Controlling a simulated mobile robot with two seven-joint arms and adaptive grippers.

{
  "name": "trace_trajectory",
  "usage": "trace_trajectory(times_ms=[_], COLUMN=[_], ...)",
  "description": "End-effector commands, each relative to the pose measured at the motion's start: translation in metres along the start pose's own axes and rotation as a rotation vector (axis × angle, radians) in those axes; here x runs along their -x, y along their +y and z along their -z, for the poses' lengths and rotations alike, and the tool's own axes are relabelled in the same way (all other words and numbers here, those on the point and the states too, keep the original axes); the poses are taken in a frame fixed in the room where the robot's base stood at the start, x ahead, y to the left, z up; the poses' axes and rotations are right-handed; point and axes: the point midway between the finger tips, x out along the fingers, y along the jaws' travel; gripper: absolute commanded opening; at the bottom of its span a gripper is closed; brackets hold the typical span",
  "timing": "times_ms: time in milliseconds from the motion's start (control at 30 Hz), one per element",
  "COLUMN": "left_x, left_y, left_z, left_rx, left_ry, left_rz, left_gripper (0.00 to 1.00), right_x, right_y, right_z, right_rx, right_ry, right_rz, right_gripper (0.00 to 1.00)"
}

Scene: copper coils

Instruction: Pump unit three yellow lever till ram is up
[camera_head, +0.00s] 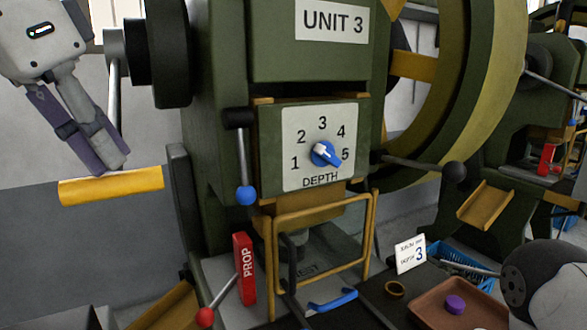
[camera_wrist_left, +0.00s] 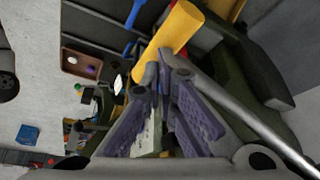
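The yellow lever grip (camera_head: 110,185) lies nearly level at the left of the unit three press (camera_head: 285,45). Its grey rod (camera_head: 114,85) runs up beside the black hub. My left gripper (camera_head: 112,168) comes down from above, with its purple fingers close together and their tips at the grip's upper side.
The depth dial (camera_head: 325,153), blue-knobbed lever (camera_head: 245,195), red prop (camera_head: 245,268) and black ball handle (camera_head: 454,171) are on the press. A brown tray (camera_head: 430,302) with a purple piece stands lower right. Part of my right arm (camera_head: 548,290) shows there.

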Motion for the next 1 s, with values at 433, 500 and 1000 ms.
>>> trace_trajectory(times_ms=[433, 500, 1000], left_x=[-0.013, -0.013, -0.062], left_y=[0.0, -0.001, -0.019], left_z=[-0.006, -0.006, -0.015], left_rx=[0.0, 0.0, 0.001], left_ry=[-0.004, -0.004, -0.006], left_rz=[-0.001, -0.001, -0.001], left_gripper=[0.0, 0.0, 0.0], right_x=[0.0, 0.0, 0.0], right_y=[0.0, 0.0, 0.0], right_z=[0.0, 0.0, 0.0], right_rx=[0.0, 0.0, 0.0], right_ry=[-0.001, -0.001, 0.0], right_rz=[0.0, 0.0, 0.0], right_gripper=[0.4, 0.4, 0.4])
